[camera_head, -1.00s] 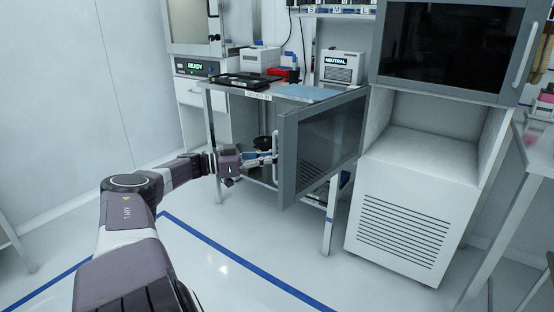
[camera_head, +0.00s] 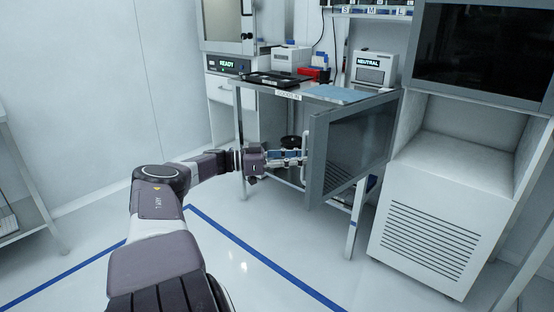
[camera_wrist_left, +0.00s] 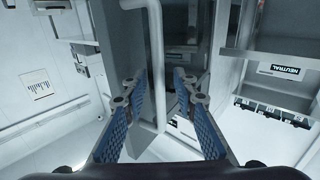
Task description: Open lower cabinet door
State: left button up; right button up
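The lower cabinet door (camera_head: 356,150), a grey frame with a dark glass panel, stands swung outward below the worktop. Its white vertical bar handle (camera_head: 304,146) is on the door's left edge. My left gripper (camera_head: 303,158) is at the handle. In the left wrist view, the two blue-padded fingers (camera_wrist_left: 156,84) are spread apart, with the handle bar (camera_wrist_left: 159,62) showing between them and gaps at its sides. I cannot tell whether a finger touches the bar. The right gripper is not in view.
The worktop (camera_head: 284,92) carries a black tray, a blue mat and a NEUTRAL box (camera_head: 374,68). A white vented cabinet (camera_head: 432,225) stands close right of the door. A rack (camera_head: 35,205) is at far left. The floor (camera_head: 240,265) with blue tape is clear in front.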

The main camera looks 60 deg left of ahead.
pick_arm(q)
jog(key=v, duration=1.1)
jog(key=shift+s, duration=0.15)
dwell(0.4)
